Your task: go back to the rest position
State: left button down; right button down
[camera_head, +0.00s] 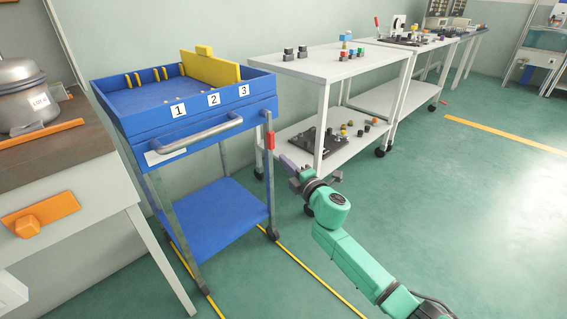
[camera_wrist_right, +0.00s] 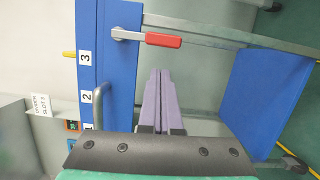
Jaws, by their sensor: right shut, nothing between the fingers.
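My right gripper (camera_head: 288,164) is in the middle of the head view, at the end of my green arm. It is in front of the right side of the blue cart (camera_head: 225,200). In the right wrist view its two purple fingers (camera_wrist_right: 159,85) lie together, shut and empty. The red-gripped lever (camera_head: 270,137) on the cart's post is just above and left of the fingertips in the head view. It also shows beyond the fingertips in the right wrist view (camera_wrist_right: 163,40). I cannot tell whether they touch. My left gripper is not in view.
The blue cart has slots labelled 1, 2 and 3 and a yellow panel (camera_head: 210,69). A white shelf table (camera_head: 325,66) with small parts stands behind my right gripper. A bench (camera_head: 75,150) with a metal pot (camera_head: 25,95) is at left. Green floor (camera_head: 460,220) is open at right.

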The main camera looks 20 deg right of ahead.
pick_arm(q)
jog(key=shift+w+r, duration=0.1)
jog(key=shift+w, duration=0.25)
